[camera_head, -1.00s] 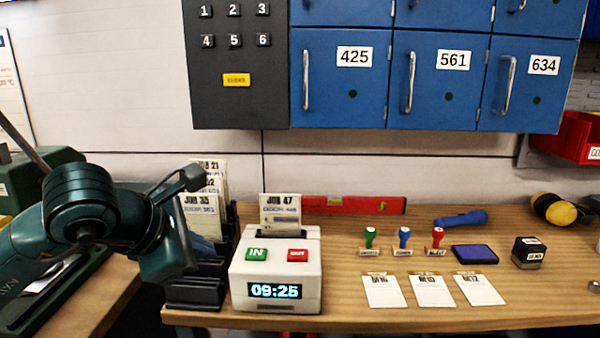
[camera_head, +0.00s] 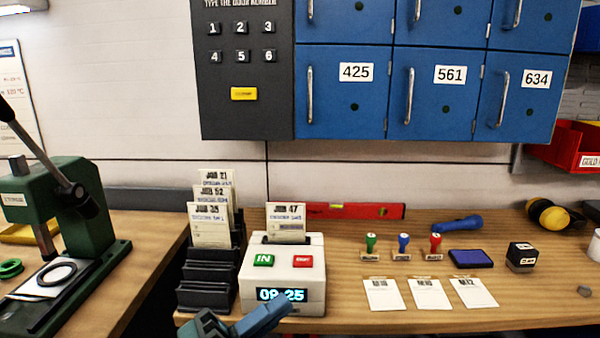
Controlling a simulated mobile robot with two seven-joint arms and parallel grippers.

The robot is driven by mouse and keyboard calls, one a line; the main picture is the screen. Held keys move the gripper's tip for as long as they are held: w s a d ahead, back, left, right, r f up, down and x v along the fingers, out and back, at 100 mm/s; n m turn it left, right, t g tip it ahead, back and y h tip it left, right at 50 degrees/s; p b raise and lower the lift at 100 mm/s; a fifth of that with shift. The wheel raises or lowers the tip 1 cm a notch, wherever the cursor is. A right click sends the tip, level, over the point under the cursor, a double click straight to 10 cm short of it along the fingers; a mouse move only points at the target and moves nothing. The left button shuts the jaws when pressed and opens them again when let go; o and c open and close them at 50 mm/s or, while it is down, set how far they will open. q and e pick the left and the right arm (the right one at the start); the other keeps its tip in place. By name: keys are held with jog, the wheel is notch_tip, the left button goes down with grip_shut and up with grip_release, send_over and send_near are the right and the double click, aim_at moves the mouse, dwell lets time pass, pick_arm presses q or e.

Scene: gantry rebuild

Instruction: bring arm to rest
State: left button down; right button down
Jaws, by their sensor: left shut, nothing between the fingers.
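My left gripper (camera_head: 262,316) is low at the bottom edge of the head view, in front of the white time clock (camera_head: 309,260). It is shut and empty, and its fingers hide part of the clock's lower front. Most of the left arm is out of the picture. My right gripper is not in view. A card marked JOB 47 (camera_head: 286,220) stands in the clock's top slot, and the clock display reads 09:25.
A black rack (camera_head: 207,296) holding several job cards stands left of the clock. A green press (camera_head: 88,235) is at far left. Stamps, an ink pad (camera_head: 471,259) and cards lie on the wooden bench (camera_head: 550,300). Blue lockers (camera_head: 428,120) hang above.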

pick_arm(q)
jog(key=w+a+f+n+t+y, duration=0.2)
jog(key=a+f+n+t+y, duration=0.45)
jog(key=f+n+y, duration=0.7)
jog(key=s+a+f+n+g+y+p, duration=0.1)
jog(key=s+a+f+n+g, duration=0.1)
jog(key=s+f+n, duration=0.4)
jog(key=s+a+f+n+g+y, duration=0.2)
jog(key=s+f+n+g, duration=0.3)
jog(key=f, duration=0.6)
jog(key=shift+s+f+n+p, duration=0.4)
jog(key=shift+s+n, duration=0.3)
jog(key=shift+n, duration=0.55)
jog(key=shift+r, duration=0.1)
